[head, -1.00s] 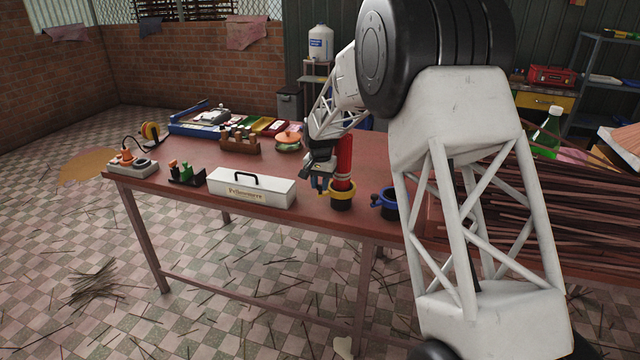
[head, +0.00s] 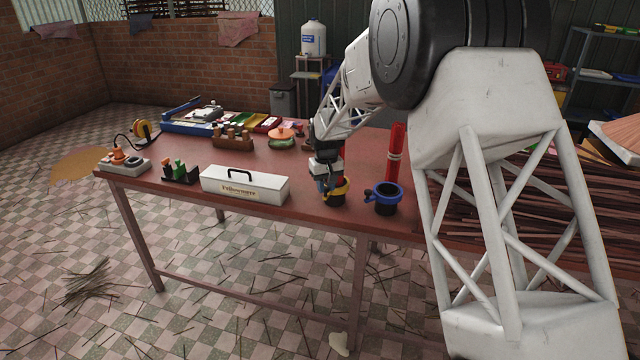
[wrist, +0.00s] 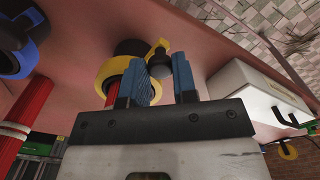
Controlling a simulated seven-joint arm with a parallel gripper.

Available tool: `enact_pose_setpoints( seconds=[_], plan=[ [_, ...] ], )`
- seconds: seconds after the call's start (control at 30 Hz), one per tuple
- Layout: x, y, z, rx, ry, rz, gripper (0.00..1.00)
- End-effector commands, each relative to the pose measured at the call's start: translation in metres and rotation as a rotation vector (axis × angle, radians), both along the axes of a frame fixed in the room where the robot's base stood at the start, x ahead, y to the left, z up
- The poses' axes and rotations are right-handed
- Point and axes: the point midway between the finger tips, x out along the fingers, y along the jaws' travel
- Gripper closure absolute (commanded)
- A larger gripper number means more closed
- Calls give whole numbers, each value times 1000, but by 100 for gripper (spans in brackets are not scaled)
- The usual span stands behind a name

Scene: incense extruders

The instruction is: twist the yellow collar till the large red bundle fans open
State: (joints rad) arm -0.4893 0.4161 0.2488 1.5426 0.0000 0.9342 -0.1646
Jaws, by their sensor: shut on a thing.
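The yellow collar (head: 340,191) sits on a black base near the table's front edge. In the wrist view the collar (wrist: 108,72) has a yellow arm ending in a dark knob (wrist: 182,66). My gripper (head: 327,184) is low at the collar's left side, with its blue fingers (wrist: 164,82) shut on this knob. A short piece of red (wrist: 113,88) shows by the collar in the wrist view; the rest of that bundle is hidden behind my gripper. I cannot tell whether it is fanned.
A blue collar (head: 385,207) stands close on the right, with an upright red bundle (head: 396,150) with a pale band above it. A white box (head: 245,185) with a black handle lies to the left. A wooden rack (head: 233,138) stands farther back. The middle of the table is largely clear.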

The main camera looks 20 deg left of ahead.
Motion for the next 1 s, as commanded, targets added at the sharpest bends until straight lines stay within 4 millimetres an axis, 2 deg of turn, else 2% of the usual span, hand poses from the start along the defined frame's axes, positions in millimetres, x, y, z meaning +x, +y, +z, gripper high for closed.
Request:
enact_pose_setpoints(
  seconds=[0.6,1.0],
  plan=[
    [9,-48,1,0,-1,579,100],
    [21,-65,1,0,-1,836,100]
  ],
)
